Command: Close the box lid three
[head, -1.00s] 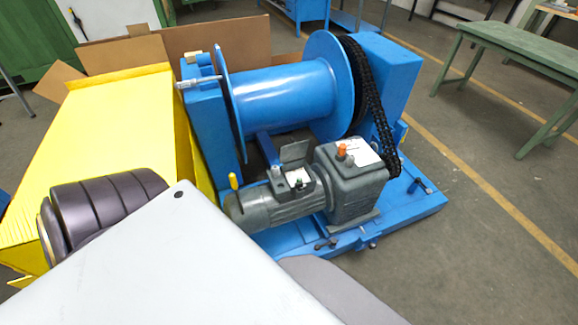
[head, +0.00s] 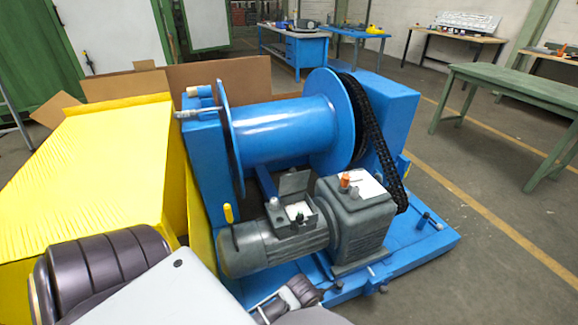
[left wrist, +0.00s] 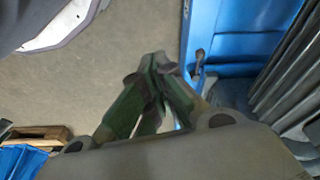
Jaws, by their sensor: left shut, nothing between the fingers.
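A small box (head: 298,211) on top of the grey motor (head: 270,245) has its lid (head: 293,183) standing up, open. Behind the blue winch, a cardboard box (head: 220,75) also has raised flaps. The frames do not show which one is lid three. My left gripper is in the left wrist view (left wrist: 155,68), its fingertips together and empty, above the floor beside the blue base (left wrist: 232,40). The motor's grey fins (left wrist: 292,75) are to its right. My left arm covers the bottom of the head view. My right gripper is not in view.
The blue drum (head: 285,130) and black chain (head: 375,130) stand behind the motor. A yellow box-like block (head: 90,160) is on the left. A green table (head: 520,85) is at the right, with open floor in front of it.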

